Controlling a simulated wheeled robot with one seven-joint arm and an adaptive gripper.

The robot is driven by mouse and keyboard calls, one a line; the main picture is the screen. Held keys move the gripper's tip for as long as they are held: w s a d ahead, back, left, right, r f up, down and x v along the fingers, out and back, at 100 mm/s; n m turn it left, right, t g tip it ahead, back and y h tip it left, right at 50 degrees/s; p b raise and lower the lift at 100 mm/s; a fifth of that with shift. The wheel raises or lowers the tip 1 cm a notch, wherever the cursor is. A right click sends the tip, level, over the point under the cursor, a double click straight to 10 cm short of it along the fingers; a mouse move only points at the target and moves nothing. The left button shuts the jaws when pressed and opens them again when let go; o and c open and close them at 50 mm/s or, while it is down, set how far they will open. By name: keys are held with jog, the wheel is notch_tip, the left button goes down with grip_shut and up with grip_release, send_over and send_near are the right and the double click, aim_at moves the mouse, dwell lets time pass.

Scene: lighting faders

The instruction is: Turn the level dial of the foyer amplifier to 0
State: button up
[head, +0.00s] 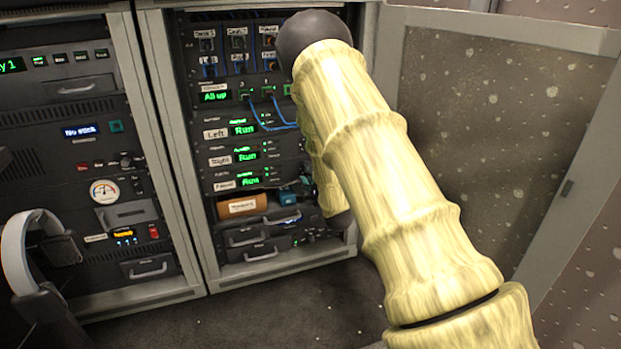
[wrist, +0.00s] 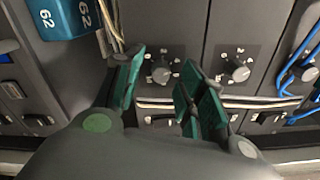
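In the head view the foyer amplifier (head: 224,185) looks to be the lowest of three stacked units with green "Run" displays. In the wrist view a dark round dial (wrist: 160,70) with white marks lies between and beyond the fingers of my gripper (wrist: 161,62). It is the dial nearer the blue block, which fits the foyer unit; its label is not readable. The green-padded fingers are spread, with no visible grip on the dial. I cannot tell its setting.
A second dial (wrist: 237,70) sits to the right in the wrist view. A blue block (wrist: 63,18) is at upper left, close to the left finger, with pale cables beside it. Blue cables (wrist: 303,65) are at right. An open rack door (head: 490,120) stands right of my arm.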

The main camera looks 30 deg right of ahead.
jog(key=shift+w, duration=0.15)
grip_shut()
